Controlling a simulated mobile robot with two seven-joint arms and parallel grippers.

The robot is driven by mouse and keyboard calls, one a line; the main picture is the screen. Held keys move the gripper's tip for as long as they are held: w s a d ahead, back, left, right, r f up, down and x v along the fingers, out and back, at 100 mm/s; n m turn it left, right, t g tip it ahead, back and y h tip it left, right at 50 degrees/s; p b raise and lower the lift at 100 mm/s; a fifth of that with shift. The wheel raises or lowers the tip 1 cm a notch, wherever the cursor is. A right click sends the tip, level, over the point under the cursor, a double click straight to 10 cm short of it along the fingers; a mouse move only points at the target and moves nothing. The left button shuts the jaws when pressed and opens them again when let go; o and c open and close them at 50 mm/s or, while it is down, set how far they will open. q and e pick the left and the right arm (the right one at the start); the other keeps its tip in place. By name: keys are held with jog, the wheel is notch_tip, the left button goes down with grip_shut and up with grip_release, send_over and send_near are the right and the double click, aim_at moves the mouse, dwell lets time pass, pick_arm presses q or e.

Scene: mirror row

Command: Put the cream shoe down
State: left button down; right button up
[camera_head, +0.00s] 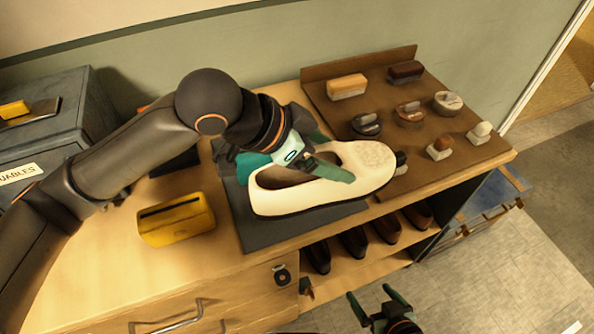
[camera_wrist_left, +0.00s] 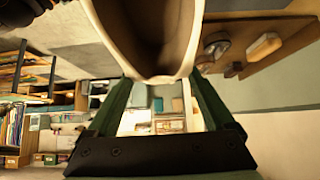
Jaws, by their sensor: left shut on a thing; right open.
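The cream shoe (camera_head: 372,165) is over the dark grey mat (camera_head: 252,228) on the wooden counter, its pale toe pointing right. My left gripper (camera_head: 328,168) is shut on the shoe near its opening, with one green finger across the side. In the left wrist view the shoe (camera_wrist_left: 186,45) fills the top middle between the two green fingers (camera_wrist_left: 158,100). I cannot tell whether the sole touches the mat. My right gripper (camera_head: 378,302) is open and empty, low in front of the counter.
A brown board (camera_head: 330,100) with several brushes and small items lies right of the shoe. A yellow slotted box (camera_head: 176,220) stands to the left on the counter. Several dark shoes (camera_head: 354,243) sit on the shelf below. A grey cabinet (camera_head: 60,130) is at the far left.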

aim_at(299, 177)
pick_arm(q)
jog(key=shift+w+a+f+b, duration=0.1)
jog(key=shift+w+a+f, duration=0.55)
jog(key=shift+f, duration=0.85)
jog(key=shift+w+a+f+b, duration=0.1)
jog(key=shift+w+a+f, duration=0.2)
jog(key=shift+a+f, duration=0.9)
jog(key=shift+w+a+f+b, duration=0.1)
jog(key=shift+w+a+f, duration=0.35)
jog(key=shift+f, duration=1.4)
jog(key=shift+f, duration=0.1)
grip_release()
